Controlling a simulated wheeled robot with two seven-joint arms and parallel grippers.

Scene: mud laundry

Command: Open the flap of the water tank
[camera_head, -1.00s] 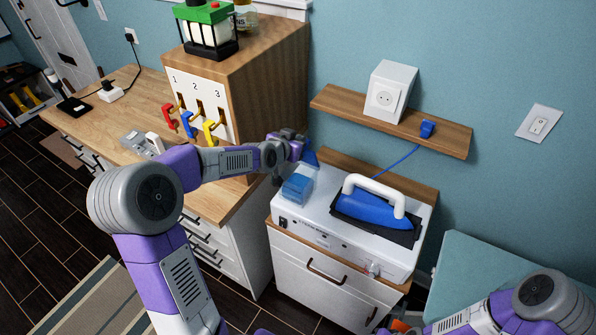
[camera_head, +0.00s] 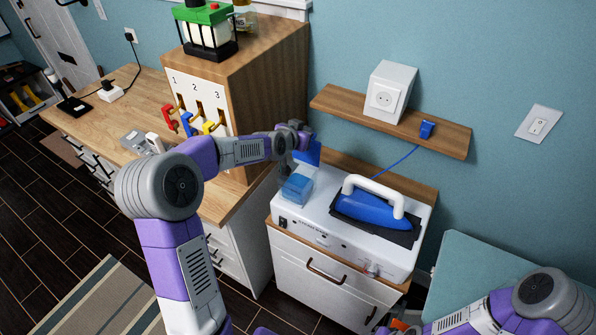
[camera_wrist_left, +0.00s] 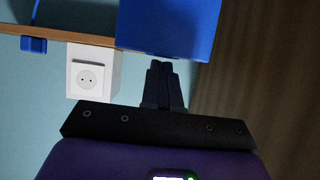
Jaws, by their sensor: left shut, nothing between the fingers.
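The water tank (camera_head: 296,188) is a translucent blue box at the left end of the white ironing station. Its blue flap (camera_head: 311,153) stands raised above the back of the tank. The flap also shows in the left wrist view (camera_wrist_left: 168,25) as a broad blue panel. My left gripper (camera_head: 303,138) is at the flap's upper left side, above the tank. Its fingers (camera_wrist_left: 160,68) are shut and empty, with the tips close to the flap's lower edge in the wrist view; I cannot tell whether they touch.
A blue iron (camera_head: 368,207) with a white handle rests on the station, right of the tank. A wooden shelf (camera_head: 450,141) with a white socket box (camera_head: 388,91) is above. A wooden cabinet (camera_head: 265,75) with coloured hooks stands close left of the gripper.

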